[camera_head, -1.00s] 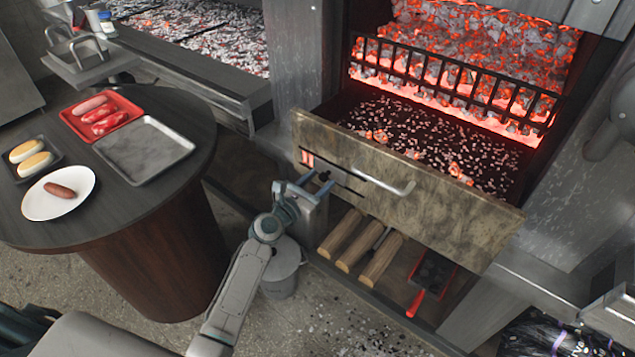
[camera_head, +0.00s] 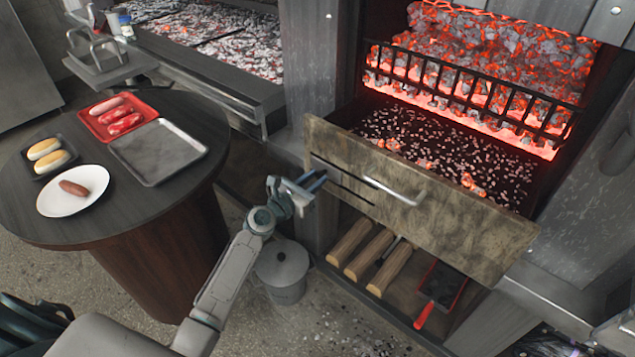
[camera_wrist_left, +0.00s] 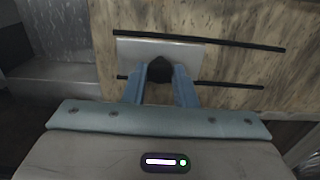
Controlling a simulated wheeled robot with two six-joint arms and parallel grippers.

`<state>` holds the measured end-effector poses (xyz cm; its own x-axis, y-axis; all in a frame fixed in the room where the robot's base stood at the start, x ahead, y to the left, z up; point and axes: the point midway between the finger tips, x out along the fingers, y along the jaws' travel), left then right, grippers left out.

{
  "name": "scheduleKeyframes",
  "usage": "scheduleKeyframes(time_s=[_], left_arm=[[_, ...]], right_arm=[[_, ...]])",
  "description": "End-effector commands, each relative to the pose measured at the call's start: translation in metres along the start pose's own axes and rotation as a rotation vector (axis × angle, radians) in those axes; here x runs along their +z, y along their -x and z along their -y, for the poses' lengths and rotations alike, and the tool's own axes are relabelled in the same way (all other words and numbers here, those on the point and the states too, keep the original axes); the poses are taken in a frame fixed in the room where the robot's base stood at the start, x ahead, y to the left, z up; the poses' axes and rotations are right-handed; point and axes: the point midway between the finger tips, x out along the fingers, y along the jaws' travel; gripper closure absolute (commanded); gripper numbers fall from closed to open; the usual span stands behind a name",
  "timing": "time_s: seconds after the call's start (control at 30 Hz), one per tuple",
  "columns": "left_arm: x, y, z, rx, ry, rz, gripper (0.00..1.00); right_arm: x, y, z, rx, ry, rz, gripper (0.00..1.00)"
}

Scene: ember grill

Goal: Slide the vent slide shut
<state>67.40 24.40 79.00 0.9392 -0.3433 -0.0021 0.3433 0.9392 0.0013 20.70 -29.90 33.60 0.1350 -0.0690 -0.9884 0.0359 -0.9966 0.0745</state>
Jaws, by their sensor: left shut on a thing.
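The vent slide (camera_wrist_left: 135,48) is a pale metal plate with a dark knob (camera_wrist_left: 159,66). It sits between two dark rails on the front of the pulled-out ash drawer (camera_head: 450,222). In the left wrist view the plate is at the left end of the rails, with bare rail to its right. No glowing slots show beside it in the head view. My left gripper (camera_head: 318,182) is shut on the knob, its blue fingers on either side of it. The fingers and knob hide part of the plate. My right gripper is not in view.
The drawer holds ash and embers and has a metal handle (camera_head: 395,190). Below it are logs (camera_head: 368,255) and a red-handled shovel (camera_head: 440,285). A lidded bucket (camera_head: 283,270) stands under my left arm. A round table (camera_head: 105,215) with food is on the left.

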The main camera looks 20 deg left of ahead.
Motion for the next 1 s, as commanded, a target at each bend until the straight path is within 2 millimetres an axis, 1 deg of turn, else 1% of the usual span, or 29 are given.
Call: scheduleKeyframes(time_s=[0.03, 0.07, 0.1, 0.17, 0.43, 0.57, 0.67, 0.87, 1.0], left_arm=[[0.001, 0.000, -0.002, 0.005, -0.004, 0.002, 1.00], [0.002, 0.000, -0.002, 0.006, -0.004, 0.002, 0.71], [0.002, 0.000, -0.002, 0.006, -0.004, 0.003, 0.63], [0.002, 0.000, -0.002, 0.005, -0.004, 0.003, 0.53], [0.001, 0.000, -0.001, 0.003, -0.002, 0.002, 0.53], [0.000, 0.009, -0.002, 0.004, -0.003, 0.001, 0.53], [0.000, 0.026, -0.002, 0.003, -0.004, 0.000, 0.53], [-0.001, 0.068, -0.002, 0.003, -0.005, -0.001, 0.53], [-0.001, 0.090, -0.002, 0.003, -0.004, 0.000, 0.53]], right_arm=[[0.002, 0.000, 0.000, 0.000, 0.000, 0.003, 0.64], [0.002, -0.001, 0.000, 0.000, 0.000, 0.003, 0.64], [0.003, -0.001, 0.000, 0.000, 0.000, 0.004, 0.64], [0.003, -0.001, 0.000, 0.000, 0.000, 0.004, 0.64], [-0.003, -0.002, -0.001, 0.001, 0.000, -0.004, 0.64], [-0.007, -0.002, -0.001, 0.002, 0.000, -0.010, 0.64], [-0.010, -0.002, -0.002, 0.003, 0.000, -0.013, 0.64], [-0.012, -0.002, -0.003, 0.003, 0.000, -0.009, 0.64], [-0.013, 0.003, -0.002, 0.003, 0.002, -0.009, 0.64]])
